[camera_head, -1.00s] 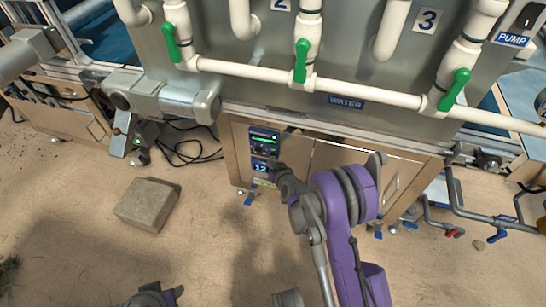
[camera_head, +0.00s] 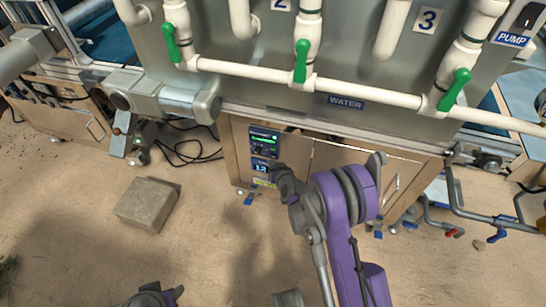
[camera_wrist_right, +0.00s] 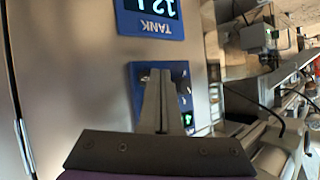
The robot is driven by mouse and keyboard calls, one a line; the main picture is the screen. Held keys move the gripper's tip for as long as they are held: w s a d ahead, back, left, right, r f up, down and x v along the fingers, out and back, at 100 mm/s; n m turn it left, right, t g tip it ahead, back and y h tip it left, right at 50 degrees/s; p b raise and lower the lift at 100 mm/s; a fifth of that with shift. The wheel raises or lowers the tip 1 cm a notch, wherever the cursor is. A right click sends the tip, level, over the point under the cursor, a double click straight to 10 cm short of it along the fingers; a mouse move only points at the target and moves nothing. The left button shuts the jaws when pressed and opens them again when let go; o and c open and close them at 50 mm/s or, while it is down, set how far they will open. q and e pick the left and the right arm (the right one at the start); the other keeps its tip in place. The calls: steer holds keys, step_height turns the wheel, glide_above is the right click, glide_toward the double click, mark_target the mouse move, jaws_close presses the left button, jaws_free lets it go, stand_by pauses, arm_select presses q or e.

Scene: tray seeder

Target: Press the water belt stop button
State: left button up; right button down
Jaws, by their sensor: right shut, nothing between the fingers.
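The blue control panel (camera_head: 264,142) with small buttons and a lit green display is on the front of the cabinet under the water tank. It also shows in the right wrist view (camera_wrist_right: 185,77), partly behind my fingers. My right gripper (camera_head: 276,172) is shut and empty in front of the cabinet. In the right wrist view its joined fingertips (camera_wrist_right: 161,72) overlap the panel's face. I cannot tell whether they touch it. The fingers hide some of the buttons, and the stop button cannot be made out clearly. Only a piece of my left arm shows at the bottom edge.
A blue tank display (camera_head: 262,167) is just below the panel. White pipes with green valve handles (camera_head: 301,61) run across the grey tank above. A stone block (camera_head: 147,203) lies on the floor to the left. Black cables (camera_head: 190,148) lie beside the cabinet.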

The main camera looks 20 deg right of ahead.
steer(key=shift+w, duration=0.15)
steer(key=shift+w+d, duration=0.25)
steer(key=shift+w+d, duration=0.2)
steer(key=shift+w, duration=0.1)
stand_by(1.1)
steer(key=shift+s+a, duration=0.1)
steer(key=shift+s+a+b, duration=0.35)
steer(key=shift+s, duration=0.25)
steer(key=s+a+b, duration=0.1)
steer(key=s, duration=0.1)
steer(key=s+a, duration=0.1)
steer(key=s, duration=0.1)
steer(key=shift+a+b, duration=0.35)
steer(key=shift+a, duration=0.05)
